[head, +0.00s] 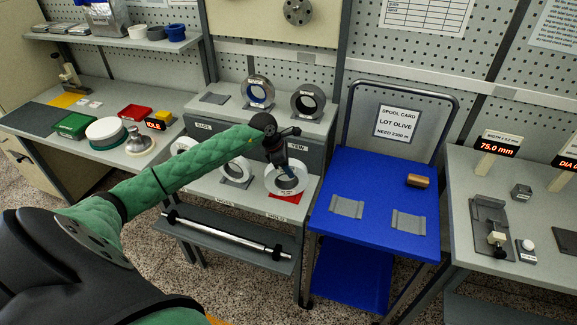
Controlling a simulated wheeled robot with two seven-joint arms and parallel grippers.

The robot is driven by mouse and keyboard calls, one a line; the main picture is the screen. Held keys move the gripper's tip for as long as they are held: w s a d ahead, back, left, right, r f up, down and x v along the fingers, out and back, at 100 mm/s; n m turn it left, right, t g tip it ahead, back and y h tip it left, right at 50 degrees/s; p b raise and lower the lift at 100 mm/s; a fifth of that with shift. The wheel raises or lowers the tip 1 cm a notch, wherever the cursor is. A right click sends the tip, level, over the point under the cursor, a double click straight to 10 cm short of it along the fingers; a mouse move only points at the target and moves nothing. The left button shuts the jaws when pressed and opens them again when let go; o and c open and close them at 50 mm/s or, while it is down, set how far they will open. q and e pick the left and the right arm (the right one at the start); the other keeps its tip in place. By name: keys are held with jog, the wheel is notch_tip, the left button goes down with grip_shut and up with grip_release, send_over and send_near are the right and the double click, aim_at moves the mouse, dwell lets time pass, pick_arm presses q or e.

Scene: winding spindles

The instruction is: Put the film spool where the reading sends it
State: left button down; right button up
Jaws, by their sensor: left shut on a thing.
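My left gripper (284,168) is at the right end of the lower shelf of the grey stepped stand (225,193). It is shut on a white-faced film spool (297,181) with a dark centre, at a spot with a red patch. I cannot tell whether the spool is lifted. The blue cart (375,240) to the right holds a card (397,123) reading "SPOOL CARD, LOT OLIVE" and a need in metres, its number blurred. A display (497,148) on the right bench reads 75.0 mm under a width label. Another display (567,163), labelled DIA, is cut off. My right gripper is out of view.
A metal bar (225,233) lies on a low shelf. The left bench display (155,124) reads IDLE.

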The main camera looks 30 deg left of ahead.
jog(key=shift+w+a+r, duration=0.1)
pick_arm(q)
jog(key=c, duration=0.9)
grip_release()
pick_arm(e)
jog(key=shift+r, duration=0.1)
pick_arm(q)
jog(key=shift+a+r, duration=0.15)
jog(key=shift+r, duration=0.15)
jog(key=shift+s+a+r+b, duration=0.1)
jog(key=shift+r+b, duration=0.2)
jog(key=shift+b, duration=0.1)
jog(key=shift+s+a+r, duration=0.15)
jog(key=shift+r, duration=0.25)
jog(key=b+v, duration=0.3)
jog(key=v, duration=0.5)
jog(key=shift+r+b, duration=0.1)
jog(key=shift+b, duration=0.2)
jog(key=shift+v, duration=0.85)
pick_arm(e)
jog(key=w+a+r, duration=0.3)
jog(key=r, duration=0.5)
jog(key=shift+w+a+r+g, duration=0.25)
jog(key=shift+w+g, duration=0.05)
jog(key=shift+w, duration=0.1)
